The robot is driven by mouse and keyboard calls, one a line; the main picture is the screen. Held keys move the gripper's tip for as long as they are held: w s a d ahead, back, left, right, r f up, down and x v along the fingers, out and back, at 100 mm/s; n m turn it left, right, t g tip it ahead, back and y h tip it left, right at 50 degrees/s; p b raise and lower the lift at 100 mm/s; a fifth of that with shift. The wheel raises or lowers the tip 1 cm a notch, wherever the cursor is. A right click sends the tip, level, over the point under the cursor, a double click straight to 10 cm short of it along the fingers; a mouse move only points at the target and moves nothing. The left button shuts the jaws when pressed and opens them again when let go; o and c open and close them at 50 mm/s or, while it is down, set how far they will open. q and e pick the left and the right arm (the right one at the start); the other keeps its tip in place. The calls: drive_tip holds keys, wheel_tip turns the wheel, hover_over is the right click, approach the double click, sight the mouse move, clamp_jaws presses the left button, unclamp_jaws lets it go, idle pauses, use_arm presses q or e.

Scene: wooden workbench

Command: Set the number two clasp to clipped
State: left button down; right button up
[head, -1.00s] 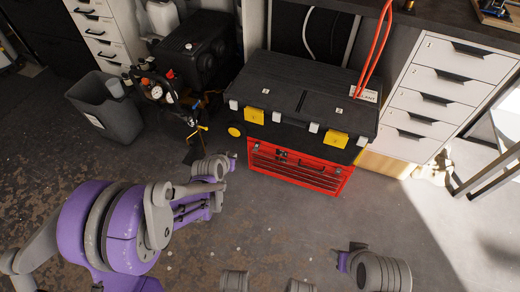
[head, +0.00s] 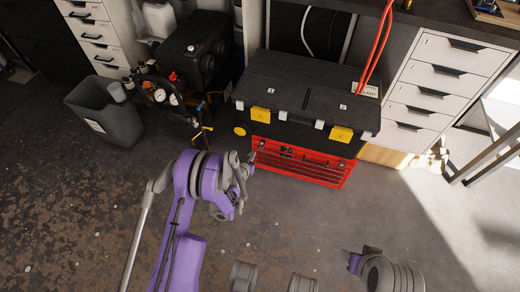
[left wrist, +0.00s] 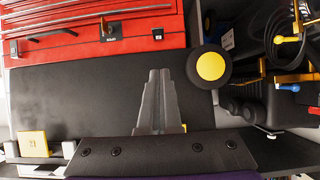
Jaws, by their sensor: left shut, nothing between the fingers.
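A black toolbox (head: 305,85) stands on a red drawer chest (head: 300,165). Two yellow clasps are on its front edge, a left one (head: 261,114) and a right one (head: 341,134). In the left wrist view, which is upside down, a yellow clasp (left wrist: 33,143) at the left bears a dark mark like a 2, hard to read. My left gripper (head: 254,158) is by the chest's front left. In the wrist view its fingers (left wrist: 160,75) are together and empty in front of the black toolbox face, hiding most of another yellow part. I cannot tell either clasp's setting.
A wheel with a yellow hub (left wrist: 210,66) is beside the fingers. A compressor (head: 190,60) and a grey bin (head: 110,110) stand left of the toolbox. White drawers (head: 435,85) stand right. The floor in front is clear.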

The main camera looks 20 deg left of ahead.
use_arm(q)
drive_tip(key=b, duration=0.2)
approach(261, 146)
drive_tip(key=w, duration=0.4)
drive_tip(key=shift+w+d+f+b, duration=0.1)
drive_tip(key=shift+w+f+b, duration=0.15)
drive_tip(key=shift+f, duration=0.45)
drive_tip(key=shift+w+f+b, duration=0.1)
drive_tip(key=shift+w+f, duration=0.2)
drive_tip(key=shift+f, duration=0.45)
drive_tip(key=shift+s, duration=0.15)
